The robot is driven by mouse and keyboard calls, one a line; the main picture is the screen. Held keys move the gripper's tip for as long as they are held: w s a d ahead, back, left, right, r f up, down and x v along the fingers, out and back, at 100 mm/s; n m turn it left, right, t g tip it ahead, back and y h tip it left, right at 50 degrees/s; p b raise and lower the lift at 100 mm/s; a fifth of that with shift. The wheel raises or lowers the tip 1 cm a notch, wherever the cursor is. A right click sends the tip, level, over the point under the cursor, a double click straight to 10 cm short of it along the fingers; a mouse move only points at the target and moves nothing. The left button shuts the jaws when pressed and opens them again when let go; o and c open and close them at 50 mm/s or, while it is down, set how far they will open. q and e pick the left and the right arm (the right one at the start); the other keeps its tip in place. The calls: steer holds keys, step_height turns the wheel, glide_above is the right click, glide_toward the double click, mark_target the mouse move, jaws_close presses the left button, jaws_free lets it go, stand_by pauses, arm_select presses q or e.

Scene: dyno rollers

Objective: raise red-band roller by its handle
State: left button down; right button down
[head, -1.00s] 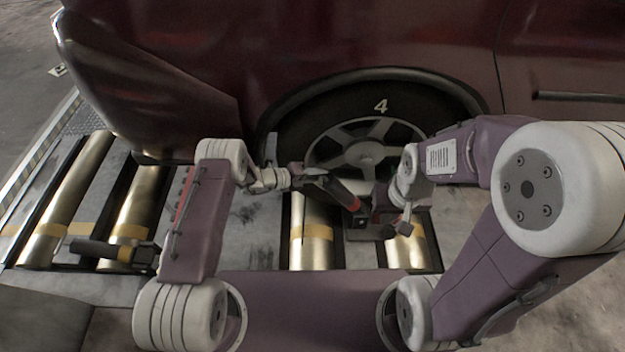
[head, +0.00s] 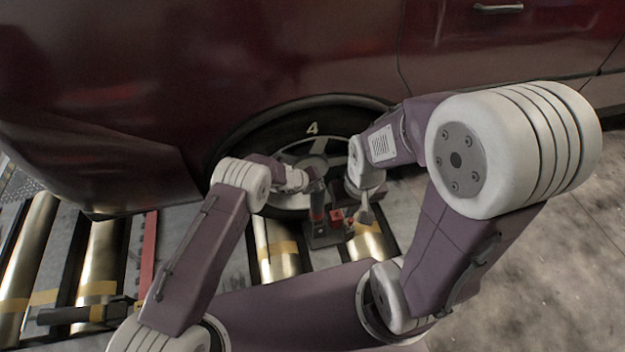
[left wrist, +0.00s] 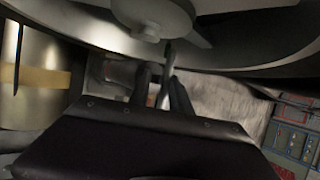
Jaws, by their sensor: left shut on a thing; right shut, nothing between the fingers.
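Metal rollers with yellow-orange bands lie in the floor bed; one (head: 277,250) is in front of the car wheel and another (head: 369,242) to its right. I cannot make out a red band on either. My left gripper (head: 317,212) points down in front of the wheel, beside a dark block with red parts (head: 325,236). In the left wrist view its two dark fingers (left wrist: 163,88) are shut on a thin dark piece, which I cannot identify surely as the handle. My right gripper (head: 366,212) is shut and empty, just right of the block.
The dark red car (head: 250,60) and its wheel (head: 300,150) stand close behind both grippers. At the lower left are more banded rollers (head: 98,265), a black handle (head: 70,315) and a red bar (head: 148,250). Bare concrete (head: 540,270) lies at right.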

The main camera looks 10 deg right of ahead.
arm_select(q)
steer(key=shift+s+d+f, duration=0.3)
steer(key=shift+s, duration=0.1)
steer(key=c, duration=1.6)
jaws_free()
steer(key=shift+d, duration=0.1)
steer(key=shift+w+r, duration=0.1)
steer(key=shift+r, duration=0.05)
steer(key=shift+r, duration=0.35)
steer(key=p+v, duration=0.1)
steer(key=v, duration=0.5)
steer(key=p+v, duration=0.1)
steer(key=v, duration=0.2)
steer(key=shift+a+f+p, duration=0.25)
steer(key=shift+a+p, duration=0.1)
